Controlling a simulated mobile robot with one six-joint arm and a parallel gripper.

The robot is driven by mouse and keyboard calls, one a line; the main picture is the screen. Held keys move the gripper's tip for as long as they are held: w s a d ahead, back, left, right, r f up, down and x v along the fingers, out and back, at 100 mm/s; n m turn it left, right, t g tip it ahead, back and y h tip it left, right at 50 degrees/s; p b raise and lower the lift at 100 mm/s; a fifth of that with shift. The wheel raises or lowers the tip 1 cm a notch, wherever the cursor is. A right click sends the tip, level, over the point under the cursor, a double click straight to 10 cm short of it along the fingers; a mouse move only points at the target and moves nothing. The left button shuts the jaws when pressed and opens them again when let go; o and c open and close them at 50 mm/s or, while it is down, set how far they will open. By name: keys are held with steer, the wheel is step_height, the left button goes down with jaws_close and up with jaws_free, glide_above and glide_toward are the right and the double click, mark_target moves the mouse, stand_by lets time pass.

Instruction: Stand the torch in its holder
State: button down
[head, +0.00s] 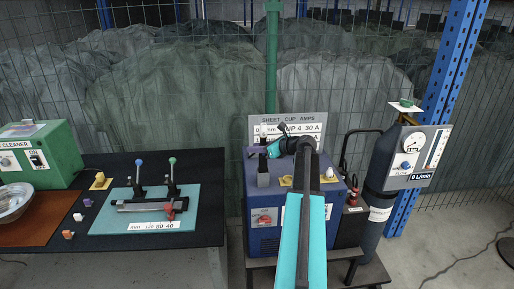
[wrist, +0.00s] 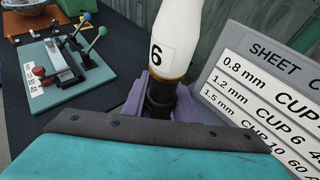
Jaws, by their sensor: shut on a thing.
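The torch has a white cup marked 6 (wrist: 172,45) with an orange-brown band and a black body below it. My gripper (wrist: 160,100) is shut on the torch's black body just under the cup, between its purple fingers. In the head view my gripper (head: 266,151) is small, above the left part of the blue welding machine (head: 265,240). The torch's cup points up there. A dark upright block (head: 263,178) stands on the machine's top below my gripper. I cannot tell whether this is the holder or whether the torch touches it. The torch's lower end is hidden in the wrist view.
The sheet, cup and amps sign (head: 288,127) stands close behind my gripper. A gas cylinder (head: 378,165) with a gauge is at the right. A dark bench at the left bears a teal clamp board (head: 105,215) and a green cleaner box (head: 38,155).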

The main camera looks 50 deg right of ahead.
steer(key=shift+f, duration=0.25)
steer(key=c, duration=1.4)
jaws_free()
steer(key=shift+c, duration=0.2)
steer(key=a+r+b+v, duration=0.1)
steer(key=b+v, duration=0.1)
steer(key=v, duration=1)
steer(key=shift+d+b, duration=0.4)
steer(key=shift+d, duration=0.05)
steer(key=shift+r, duration=0.1)
